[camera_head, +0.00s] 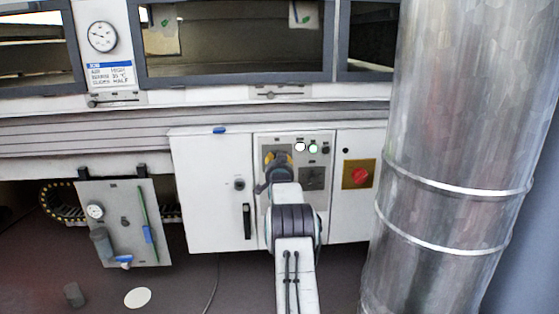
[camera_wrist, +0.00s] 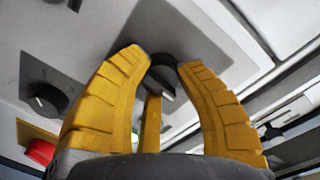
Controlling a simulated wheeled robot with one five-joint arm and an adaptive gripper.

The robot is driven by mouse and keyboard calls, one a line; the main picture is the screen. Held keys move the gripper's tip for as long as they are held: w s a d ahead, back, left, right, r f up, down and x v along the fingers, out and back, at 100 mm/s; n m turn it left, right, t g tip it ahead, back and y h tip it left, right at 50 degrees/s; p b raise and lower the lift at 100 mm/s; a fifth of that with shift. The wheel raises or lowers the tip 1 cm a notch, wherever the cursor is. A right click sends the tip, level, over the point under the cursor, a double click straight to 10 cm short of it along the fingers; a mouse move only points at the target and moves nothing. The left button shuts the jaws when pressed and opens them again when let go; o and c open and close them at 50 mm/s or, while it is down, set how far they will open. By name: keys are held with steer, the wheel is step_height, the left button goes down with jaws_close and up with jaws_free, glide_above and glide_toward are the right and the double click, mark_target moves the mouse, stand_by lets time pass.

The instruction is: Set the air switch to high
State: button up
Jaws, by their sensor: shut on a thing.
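My gripper (camera_head: 278,158) is at the upper left of the control panel (camera_head: 262,143) and hides the knob in front of it in the head view. In the wrist view, the yellow fingers of my gripper (camera_wrist: 163,72) are shut on a black rotary knob (camera_wrist: 165,62), one fingertip on each side. A pale pointer mark shows at its edge. The knob's scale and lettering cannot be read, so I cannot tell its setting. A second black knob (camera_wrist: 45,98) with a white mark sits on a dark plate to the left in the wrist view.
A red button (camera_head: 359,175) on a yellow plate is right of the panel. White (camera_head: 300,147) and green (camera_head: 313,148) lamps glow above. A large metal duct (camera_head: 455,150) blocks the right side.

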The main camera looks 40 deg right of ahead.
steer(key=shift+s+d+r, duration=0.1)
steer(key=shift+s, duration=0.05)
jaws_close()
steer(key=o, duration=0.9)
jaws_free()
steer(key=o, duration=0.3)
steer(key=shift+w+d, duration=0.25)
steer(key=shift+d, duration=0.1)
steer(key=shift+a, duration=0.1)
steer(key=shift+s+a, duration=0.2)
steer(key=shift+a, duration=0.1)
steer(key=v, duration=1.1)
steer(key=shift+s, duration=0.3)
